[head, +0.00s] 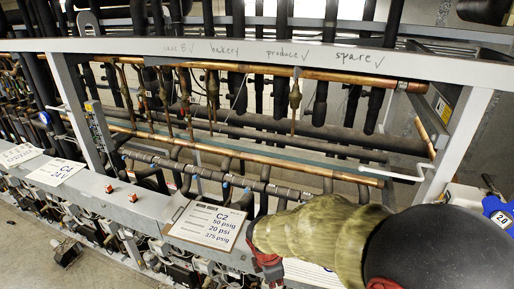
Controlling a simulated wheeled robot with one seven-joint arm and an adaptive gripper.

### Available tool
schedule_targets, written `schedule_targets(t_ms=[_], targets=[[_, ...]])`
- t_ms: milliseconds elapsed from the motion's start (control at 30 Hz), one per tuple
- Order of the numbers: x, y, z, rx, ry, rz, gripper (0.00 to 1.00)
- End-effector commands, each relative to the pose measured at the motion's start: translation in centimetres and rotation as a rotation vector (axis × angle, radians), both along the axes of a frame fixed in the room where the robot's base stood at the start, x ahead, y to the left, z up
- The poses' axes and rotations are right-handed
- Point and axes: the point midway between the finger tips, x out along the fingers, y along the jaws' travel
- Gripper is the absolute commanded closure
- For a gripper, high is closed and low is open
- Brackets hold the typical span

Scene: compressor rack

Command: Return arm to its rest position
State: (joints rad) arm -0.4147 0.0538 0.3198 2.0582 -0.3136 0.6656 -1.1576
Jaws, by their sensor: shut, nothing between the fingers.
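My arm reaches in from the lower right of the head view, its thick mottled olive-green section in front of the rack's lower rail. My gripper (267,264) shows as a small red and dark part at the end of that section, near the bottom edge. It is shut and empty, just right of a clipboard marked C2. My arm and the picture's lower edge hide part of it, so I cannot tell whether it touches the rail.
The compressor rack's grey front rail (145,214) carries the C2 clipboard (207,223) and a C4 card (56,171). Copper pipes (250,164) and dark insulated pipes run behind. A white upright (455,140) stands at right, near a blue round tag (500,213).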

Motion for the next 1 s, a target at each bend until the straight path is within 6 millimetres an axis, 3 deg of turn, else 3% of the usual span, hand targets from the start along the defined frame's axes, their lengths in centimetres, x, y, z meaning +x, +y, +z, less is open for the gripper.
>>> schedule_targets(t_ms=[300, 500, 700, 1000], targets=[[-6.7, -4.4, -0.3, 0.167, -0.084, -0.882, 1.0], [-10.4, -6.9, -1.4, 0.29, -0.135, -1.299, 1.0], [-13.5, -8.9, -3.4, 0.412, -0.18, -1.555, 1.0], [-16.2, -11.5, -6.8, 0.591, -0.292, -1.673, 1.0]])
